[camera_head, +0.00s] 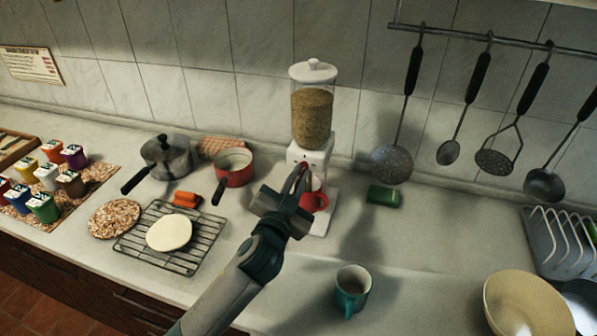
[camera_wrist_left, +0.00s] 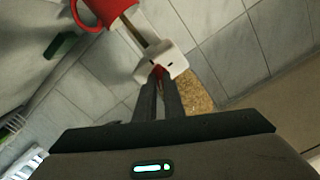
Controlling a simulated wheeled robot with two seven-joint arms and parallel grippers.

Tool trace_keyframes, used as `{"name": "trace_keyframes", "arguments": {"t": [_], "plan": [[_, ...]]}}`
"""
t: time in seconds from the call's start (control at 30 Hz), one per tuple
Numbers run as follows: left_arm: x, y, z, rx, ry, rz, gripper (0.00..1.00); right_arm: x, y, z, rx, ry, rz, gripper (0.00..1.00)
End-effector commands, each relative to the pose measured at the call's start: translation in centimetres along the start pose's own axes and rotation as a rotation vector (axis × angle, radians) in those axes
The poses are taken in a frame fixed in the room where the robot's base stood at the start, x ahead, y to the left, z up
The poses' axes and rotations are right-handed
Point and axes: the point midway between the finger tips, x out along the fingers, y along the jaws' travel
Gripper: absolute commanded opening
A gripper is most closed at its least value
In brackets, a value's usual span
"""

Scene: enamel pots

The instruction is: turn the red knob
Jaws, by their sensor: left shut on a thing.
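A cereal dispenser (camera_head: 314,116) with a white lid and a white base stands against the tiled wall, its clear container filled with brown grains. The red knob (camera_wrist_left: 158,70) is on the front of its white body; in the left wrist view only a small part shows between my fingertips. My left gripper (camera_head: 301,172) reaches up to the front of the dispenser, its fingers shut on the knob. It also shows in the left wrist view (camera_wrist_left: 159,80). A red mug (camera_head: 313,198) stands under the dispenser, partly hidden behind my gripper. My right gripper is not in view.
A teal mug (camera_head: 352,289) stands in front, and a green packet (camera_head: 384,195) lies right of the dispenser. A red saucepan (camera_head: 233,169), a grey pot (camera_head: 167,156) and a wire rack (camera_head: 190,260) are to the left. A cream bowl (camera_head: 526,303) is at right.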

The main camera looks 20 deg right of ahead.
Motion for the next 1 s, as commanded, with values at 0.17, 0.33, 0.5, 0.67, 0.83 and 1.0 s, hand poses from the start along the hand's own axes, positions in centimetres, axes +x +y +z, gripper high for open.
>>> {"name": "trace_keyframes", "arguments": {"t": [0.17,0.33,0.5,0.67,0.83,1.0], "plan": [[0.0,0.0,-0.2,0.168,-0.002,0.001,0.0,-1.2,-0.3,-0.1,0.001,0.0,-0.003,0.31],[0.0,0.1,-0.1,0.329,-0.003,0.001,0.0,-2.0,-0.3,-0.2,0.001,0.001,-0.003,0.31],[0.0,0.1,-0.1,0.49,-0.001,0.002,0.0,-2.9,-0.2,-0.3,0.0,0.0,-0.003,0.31],[0.0,0.2,-0.1,0.643,-0.002,0.002,0.0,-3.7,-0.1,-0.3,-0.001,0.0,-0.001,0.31],[0.0,0.3,0.0,0.793,-0.001,0.002,0.0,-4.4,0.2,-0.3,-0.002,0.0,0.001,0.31],[0.0,0.3,0.1,0.915,0.0,0.002,0.0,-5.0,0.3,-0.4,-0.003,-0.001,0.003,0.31]]}}
